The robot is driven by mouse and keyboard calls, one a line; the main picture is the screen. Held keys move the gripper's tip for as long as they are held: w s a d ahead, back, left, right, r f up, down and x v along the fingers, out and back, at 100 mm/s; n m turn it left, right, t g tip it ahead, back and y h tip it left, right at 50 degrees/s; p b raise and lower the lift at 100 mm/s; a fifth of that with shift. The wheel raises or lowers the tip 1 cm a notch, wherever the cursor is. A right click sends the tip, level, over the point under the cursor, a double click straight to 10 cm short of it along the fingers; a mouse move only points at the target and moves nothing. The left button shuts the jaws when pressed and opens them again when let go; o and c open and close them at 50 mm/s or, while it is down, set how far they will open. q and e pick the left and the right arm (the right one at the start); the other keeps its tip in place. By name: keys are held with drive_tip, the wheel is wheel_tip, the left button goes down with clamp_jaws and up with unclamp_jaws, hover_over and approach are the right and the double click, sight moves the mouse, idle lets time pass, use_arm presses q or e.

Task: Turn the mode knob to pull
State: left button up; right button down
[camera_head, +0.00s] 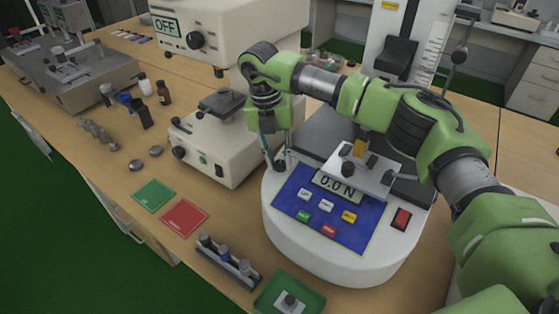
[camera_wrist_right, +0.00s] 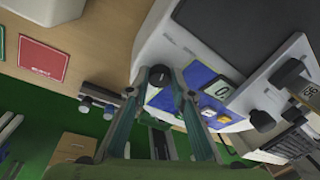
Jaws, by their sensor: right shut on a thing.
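The force tester (camera_head: 283,236) is a white rounded base with a blue panel. Its display (camera_head: 338,187) reads 0.0 N and also shows in the right wrist view (camera_wrist_right: 222,90). The mode knob is a small dark knob (camera_wrist_right: 158,76) at the left end of the panel. My right gripper (camera_head: 279,160) reaches down to that corner. In the wrist view its two fingers (camera_wrist_right: 159,78) stand on either side of the knob, shut on it. Most of the knob is hidden in the head view, and I cannot read its setting. My left gripper is not in view.
A light clamp plate (camera_head: 345,168) with dark knobs overhangs the panel. A red switch (camera_head: 401,218) is at right. Green (camera_head: 154,194) and red (camera_head: 184,217) mats, a vial rack (camera_head: 228,262) and a green tray (camera_head: 270,293) lie nearby.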

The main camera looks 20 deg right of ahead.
drive_tip(key=shift+a+n, duration=0.1)
drive_tip(key=shift+n, duration=0.9)
drive_tip(key=shift+h, duration=0.3)
drive_tip(key=c, duration=1.8)
unclamp_jaws()
drive_tip(key=v, duration=1.2)
drive_tip(key=shift+w, duration=0.1)
